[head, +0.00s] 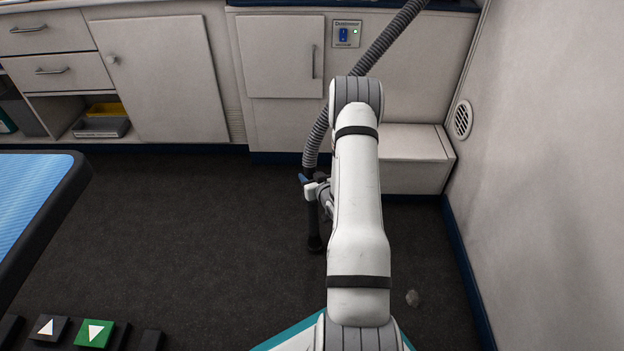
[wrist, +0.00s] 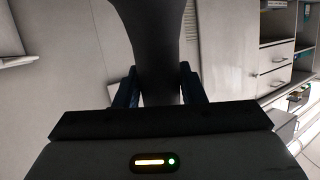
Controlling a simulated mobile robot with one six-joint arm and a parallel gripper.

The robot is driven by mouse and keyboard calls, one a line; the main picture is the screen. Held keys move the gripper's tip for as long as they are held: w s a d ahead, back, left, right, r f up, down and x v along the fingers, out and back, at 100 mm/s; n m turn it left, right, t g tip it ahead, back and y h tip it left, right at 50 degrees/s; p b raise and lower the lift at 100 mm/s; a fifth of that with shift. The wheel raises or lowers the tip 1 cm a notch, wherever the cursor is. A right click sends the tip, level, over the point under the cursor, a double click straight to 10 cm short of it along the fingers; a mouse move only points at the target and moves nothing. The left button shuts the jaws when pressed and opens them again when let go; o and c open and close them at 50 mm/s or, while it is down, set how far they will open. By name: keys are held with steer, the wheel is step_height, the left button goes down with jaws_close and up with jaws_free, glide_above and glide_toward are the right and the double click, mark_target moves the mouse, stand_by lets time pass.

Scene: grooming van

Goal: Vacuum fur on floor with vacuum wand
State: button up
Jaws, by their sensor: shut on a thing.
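My gripper (head: 311,184) is shut on the dark vacuum wand (head: 314,222), and my arm hides part of both in the head view. The wand is about upright, with its lower end at or just above the dark floor; I cannot tell if it touches. A grey ribbed hose (head: 385,42) runs from its top up past the cabinets. In the wrist view, the wand (wrist: 163,50) stands between the two fingers of my gripper (wrist: 160,88). A small grey tuft of fur (head: 412,298) lies on the floor right of my arm, near the right wall.
A table with a blue top (head: 25,195) and dark rim stands at the left. White cabinets (head: 160,75) line the back, with a low box step (head: 408,160) at the back right. The floor (head: 190,220) between table and arm is clear.

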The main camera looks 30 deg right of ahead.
mark_target(310, 166)
steer(key=shift+r, duration=0.1)
stand_by(0.5)
steer(key=shift+r+p, duration=1.45)
steer(key=shift+r, duration=1.05)
steer(key=shift+a, duration=0.1)
